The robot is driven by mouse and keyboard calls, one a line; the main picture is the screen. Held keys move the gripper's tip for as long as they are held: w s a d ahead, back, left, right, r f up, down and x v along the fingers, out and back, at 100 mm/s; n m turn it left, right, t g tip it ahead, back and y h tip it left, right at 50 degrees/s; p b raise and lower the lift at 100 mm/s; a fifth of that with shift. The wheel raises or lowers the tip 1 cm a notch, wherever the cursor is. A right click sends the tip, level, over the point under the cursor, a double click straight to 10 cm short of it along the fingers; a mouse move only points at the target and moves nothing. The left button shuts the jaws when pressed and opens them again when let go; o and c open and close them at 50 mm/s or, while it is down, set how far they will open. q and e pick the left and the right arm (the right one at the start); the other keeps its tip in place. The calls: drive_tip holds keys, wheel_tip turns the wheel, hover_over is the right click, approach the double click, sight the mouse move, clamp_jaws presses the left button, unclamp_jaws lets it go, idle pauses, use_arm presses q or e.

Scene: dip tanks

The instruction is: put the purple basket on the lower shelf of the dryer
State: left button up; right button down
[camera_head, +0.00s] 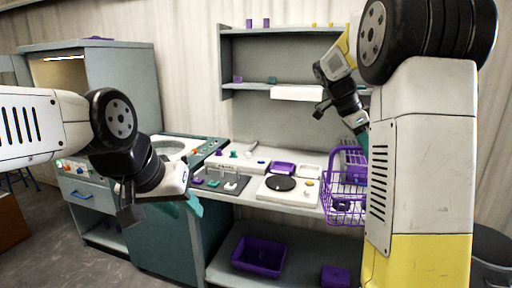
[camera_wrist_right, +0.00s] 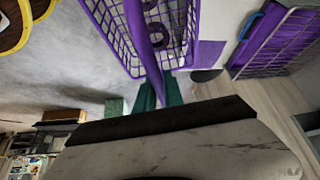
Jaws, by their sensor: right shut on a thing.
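The purple basket (camera_head: 336,205) is a wire basket in front of the bench's right end. My right gripper is shut on its purple handle (camera_wrist_right: 158,62). Its teal fingers (camera_wrist_right: 158,94) close around the handle in the right wrist view; in the head view my right arm partly covers the basket.
A purple bin (camera_head: 259,256) stands on the low shelf. Open floor (camera_head: 95,268) lies at the lower left.

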drive_tip(key=a+f+n+t, duration=0.1)
drive_tip(key=a+f+n, duration=0.1)
drive_tip(key=f, duration=0.1)
drive_tip(key=a+f+n+t, duration=0.1)
drive_tip(key=a+f+n, duration=0.1)
drive_tip(key=f+n, duration=0.1)
drive_tip(key=w+a+f+n+t+y, duration=0.1)
drive_tip(key=a+f+n+t, duration=0.1)
drive_tip(key=f, duration=0.3)
drive_tip(key=shift+a+f+n, duration=0.15)
drive_tip(key=shift+a+n, duration=0.2)
drive_tip(key=shift+n, duration=0.35)
drive_tip(key=w+a+f+n+t+y, duration=0.1)
drive_tip(key=a+f+n+y, duration=0.1)
drive_tip(key=a+f+n, duration=0.2)
drive_tip(key=a+f+n+t+y, duration=0.1)
drive_tip(key=a+f+n+y, duration=0.2)
drive_tip(key=f+n, duration=0.3)
wheel_tip(320, 180, down, 4)
drive_tip(key=shift+w+a+n+t, duration=0.3)
drive_tip(key=shift+w+a, duration=0.05)
drive_tip(key=shift+a, duration=0.45)
drive_tip(key=s+f, duration=0.4)
drive_tip(key=f, duration=0.1)
drive_tip(key=shift+s+f, duration=0.3)
drive_tip(key=shift+f, duration=0.1)
